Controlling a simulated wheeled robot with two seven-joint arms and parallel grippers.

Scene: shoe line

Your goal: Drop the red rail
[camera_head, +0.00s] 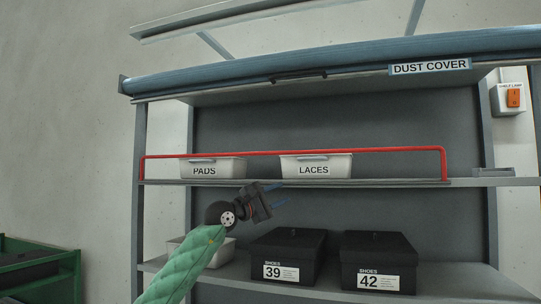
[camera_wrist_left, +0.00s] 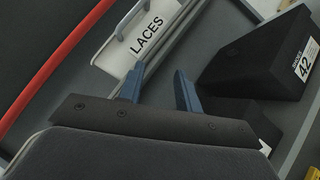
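The red rail (camera_head: 300,152) is raised along the front of the upper shelf (camera_head: 380,182), in front of the PADS and LACES bins. It also shows at the upper left of the left wrist view (camera_wrist_left: 58,62). My left gripper (camera_head: 280,195) is just below the upper shelf edge, under the LACES bin and below the rail, not touching the rail. Its blue fingers (camera_wrist_left: 158,82) are apart with nothing between them. My right gripper is in neither view.
The PADS bin (camera_head: 205,169) and LACES bin (camera_head: 318,168) stand on the upper shelf. Black shoe boxes 39 (camera_head: 285,250) and 42 (camera_head: 380,250) sit on the lower shelf. A rolled dust cover (camera_head: 300,62) spans the top. An orange lamp switch (camera_head: 513,98) is at right.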

